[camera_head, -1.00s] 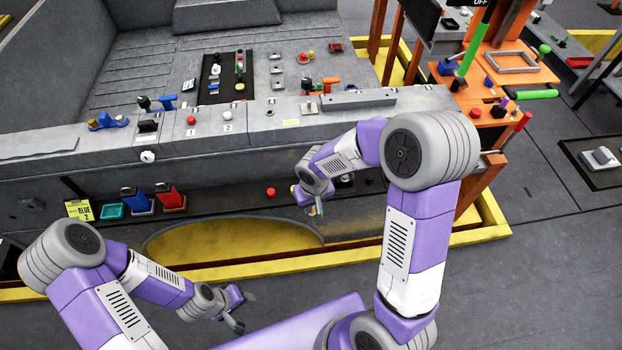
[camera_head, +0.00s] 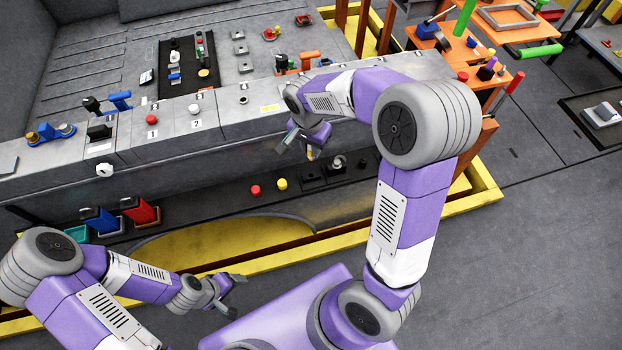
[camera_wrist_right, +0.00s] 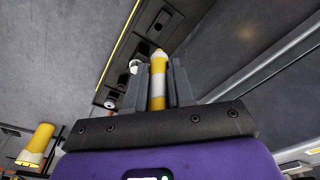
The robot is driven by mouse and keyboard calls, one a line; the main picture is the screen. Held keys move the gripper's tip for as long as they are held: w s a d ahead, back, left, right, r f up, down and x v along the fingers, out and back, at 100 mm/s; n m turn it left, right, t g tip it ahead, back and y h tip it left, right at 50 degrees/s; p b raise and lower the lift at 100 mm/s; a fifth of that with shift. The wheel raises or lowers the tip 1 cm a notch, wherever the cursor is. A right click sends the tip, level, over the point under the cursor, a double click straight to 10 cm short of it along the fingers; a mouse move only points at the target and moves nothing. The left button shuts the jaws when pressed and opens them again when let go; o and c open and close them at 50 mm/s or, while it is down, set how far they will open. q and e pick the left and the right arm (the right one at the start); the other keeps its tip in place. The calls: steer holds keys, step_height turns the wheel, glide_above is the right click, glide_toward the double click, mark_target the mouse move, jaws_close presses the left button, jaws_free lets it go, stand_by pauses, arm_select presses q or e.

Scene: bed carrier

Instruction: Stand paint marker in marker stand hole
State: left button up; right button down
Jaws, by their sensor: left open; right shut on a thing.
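My right gripper (camera_head: 300,143) is shut on a yellow paint marker, seen upright between the two grey fingers in the right wrist view (camera_wrist_right: 158,82). In the head view only a small yellow bit of the marker (camera_head: 310,154) shows below the fingers. The gripper is in front of the console's upper edge, above the lower ledge. A dark square fitting (camera_head: 312,178) on that ledge may be the marker stand; I cannot tell. My left gripper (camera_head: 233,294) is open and empty, low in front of the console.
The ledge carries a red button (camera_head: 256,190), a yellow button (camera_head: 282,184) and a silver knob (camera_head: 338,163). Blue (camera_head: 103,222) and red (camera_head: 141,211) bins stand at left. A yellow and white cylinder (camera_wrist_right: 36,146) shows at left in the wrist view. An orange table (camera_head: 465,55) is at back right.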

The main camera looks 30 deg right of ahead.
step_height(320, 180, down, 10)
steer(key=b, duration=0.2)
steer(key=shift+r+b, duration=0.15)
steer(key=shift+b, duration=0.2)
steer(key=c, duration=1)
jaws_free()
steer(key=shift+f, duration=0.2)
step_height(320, 180, up, 7)
steer(key=shift+s+f+p, duration=0.1)
steer(key=shift+p, duration=0.95)
steer(key=shift+r, duration=0.45)
